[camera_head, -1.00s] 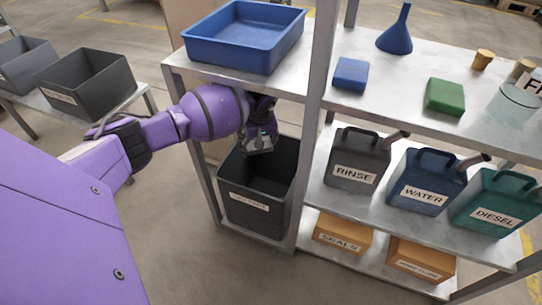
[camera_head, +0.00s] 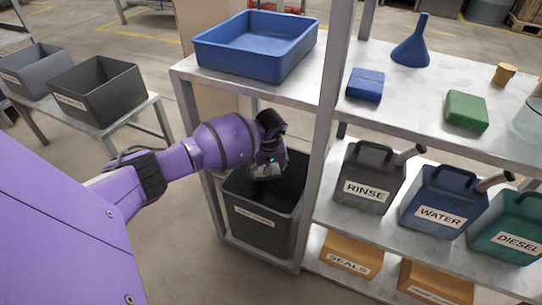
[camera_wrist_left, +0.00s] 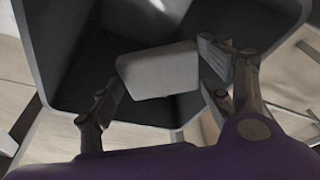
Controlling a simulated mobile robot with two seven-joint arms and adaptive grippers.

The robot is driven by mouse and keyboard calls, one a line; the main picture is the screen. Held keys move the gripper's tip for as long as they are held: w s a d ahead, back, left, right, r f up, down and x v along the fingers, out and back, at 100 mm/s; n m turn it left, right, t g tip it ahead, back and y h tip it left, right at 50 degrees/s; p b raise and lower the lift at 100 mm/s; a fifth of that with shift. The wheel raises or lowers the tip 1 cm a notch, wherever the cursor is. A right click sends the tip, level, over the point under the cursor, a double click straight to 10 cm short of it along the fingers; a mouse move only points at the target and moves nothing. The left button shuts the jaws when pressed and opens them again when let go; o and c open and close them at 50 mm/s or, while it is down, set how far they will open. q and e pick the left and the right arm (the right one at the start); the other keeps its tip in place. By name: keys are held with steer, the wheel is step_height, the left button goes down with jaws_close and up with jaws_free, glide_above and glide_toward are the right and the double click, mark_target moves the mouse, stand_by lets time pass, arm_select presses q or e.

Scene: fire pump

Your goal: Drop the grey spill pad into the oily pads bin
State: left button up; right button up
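The oily pads bin (camera_head: 262,230) is a dark open box with a white label too blurred to read, under the left end of the shelf. My left gripper (camera_head: 268,165) points down over its mouth. The grey spill pad (camera_wrist_left: 158,74) is a pale grey block between the two fingers of my left gripper (camera_wrist_left: 160,80) in the left wrist view, and they appear to be closed on its sides. The bin's dark interior (camera_wrist_left: 85,65) shows around and beyond the pad. My right gripper is in neither view.
A metal upright (camera_head: 328,130) stands right beside the bin. A blue tray (camera_head: 258,47) sits on the shelf above it. Rinse (camera_head: 366,180), water (camera_head: 436,199) and diesel (camera_head: 508,228) cans stand to the right. Dark bins (camera_head: 98,90) rest on a bench at left.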

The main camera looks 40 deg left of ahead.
arm_select(q)
steer(key=o, duration=0.3)
steer(key=v, duration=0.7)
steer(key=shift+d+r, duration=0.1)
steer(key=shift+r, duration=0.15)
steer(key=shift+s, duration=0.15)
